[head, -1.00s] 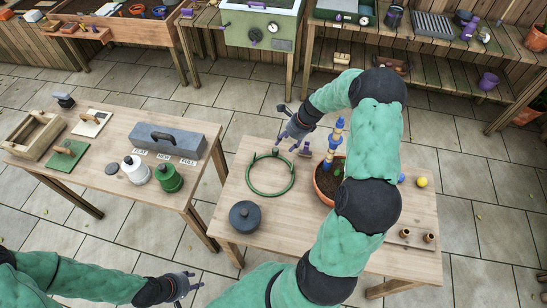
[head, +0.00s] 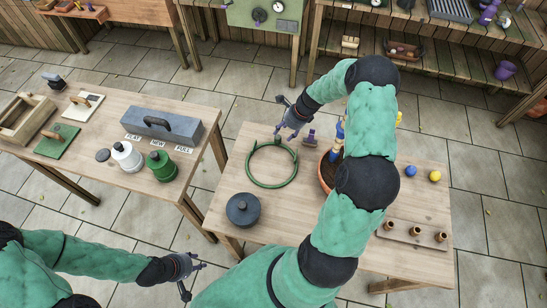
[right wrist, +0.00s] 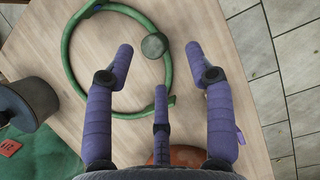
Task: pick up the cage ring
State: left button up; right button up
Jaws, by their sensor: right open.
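The cage ring (head: 250,172) is a thin green hoop lying flat on the right-hand wooden table. A round green knob (right wrist: 153,45) sits on its rim at the far side. My right gripper (head: 281,116) is open and empty, just beyond the knob. In the right wrist view my right gripper (right wrist: 160,62) has its purple fingers spread, with the knob between the outer fingertips in the picture; I see no contact. My left gripper (head: 187,278) hangs low at the front, beside the table; its fingers look spread and empty.
A dark lidded pot (head: 243,211) stands near the ring. An orange planter (head: 326,175) stands right of it, partly behind my right arm. A small purple item (head: 310,138) stands beside my right gripper.

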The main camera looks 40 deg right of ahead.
aim_at(279, 137)
jog(key=shift+w+a+f, duration=0.1)
jog(key=shift+a+f, duration=0.2)
jog(key=shift+f, duration=0.2)
jog(key=b+x, duration=0.1)
jog(key=x, duration=0.3)
jog(key=shift+a, duration=0.1)
grip_shut()
